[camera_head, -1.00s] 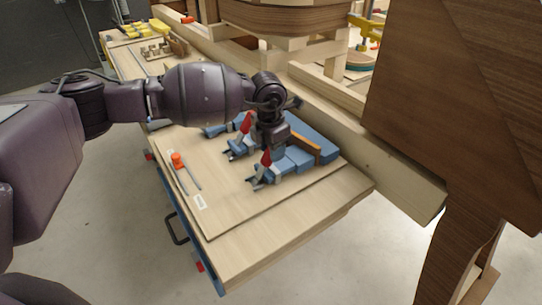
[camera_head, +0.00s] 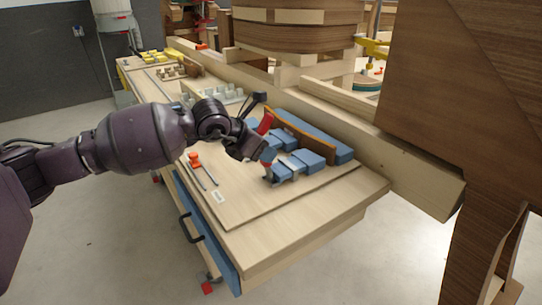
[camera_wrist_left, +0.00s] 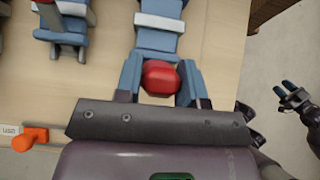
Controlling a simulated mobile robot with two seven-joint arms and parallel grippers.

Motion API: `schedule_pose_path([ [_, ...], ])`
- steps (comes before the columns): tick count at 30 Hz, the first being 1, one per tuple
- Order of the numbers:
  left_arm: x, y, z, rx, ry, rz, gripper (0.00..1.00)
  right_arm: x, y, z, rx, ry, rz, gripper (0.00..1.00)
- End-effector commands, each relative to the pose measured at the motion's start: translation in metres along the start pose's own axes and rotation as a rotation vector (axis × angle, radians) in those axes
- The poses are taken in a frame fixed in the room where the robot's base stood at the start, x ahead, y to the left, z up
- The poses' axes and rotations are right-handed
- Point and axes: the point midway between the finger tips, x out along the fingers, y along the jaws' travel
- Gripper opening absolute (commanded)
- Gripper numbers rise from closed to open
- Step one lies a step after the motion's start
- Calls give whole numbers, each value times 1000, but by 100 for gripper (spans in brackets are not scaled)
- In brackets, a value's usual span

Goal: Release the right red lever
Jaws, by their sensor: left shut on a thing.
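Two blue clamps with red levers sit side by side on the wooden workbench (camera_head: 262,228). The left red lever (camera_head: 265,124) stands up, tilted, behind my left gripper. The right red lever (camera_head: 267,156) is at my left gripper's fingers (camera_head: 262,160), which partly hide it. In the left wrist view, the right red lever (camera_wrist_left: 160,78) is between the two blue fingers, which are shut on it. The right clamp's blue body (camera_head: 298,164) extends away from the lever. My right gripper (camera_wrist_left: 286,89) shows at the right edge of the wrist view, empty, its fingertips apart.
A small orange-handled tool (camera_head: 196,160) lies left of the clamps. A long wooden beam (camera_head: 400,160) and a large dark wooden chair form (camera_head: 460,70) stand behind and to the right. The bench's front part is clear.

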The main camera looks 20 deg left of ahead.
Motion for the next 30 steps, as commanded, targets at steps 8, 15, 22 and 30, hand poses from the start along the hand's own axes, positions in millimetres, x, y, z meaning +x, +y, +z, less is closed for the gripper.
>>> schedule_pose_path([
  [8, -8, 0, -24, -4, -193, -3, 0, 7, -2, 2, -2, 3, -3, 43],
  [15, -14, 0, -37, -3, -321, -2, 0, 15, -4, -5, -5, 22, -8, 43],
  [22, -17, 0, -42, -2, -392, -1, 0, 16, -4, -2, -5, 19, -9, 43],
  [30, -18, 0, -44, 0, -417, 0, 0, 16, -4, 1, -5, 14, -9, 43],
])
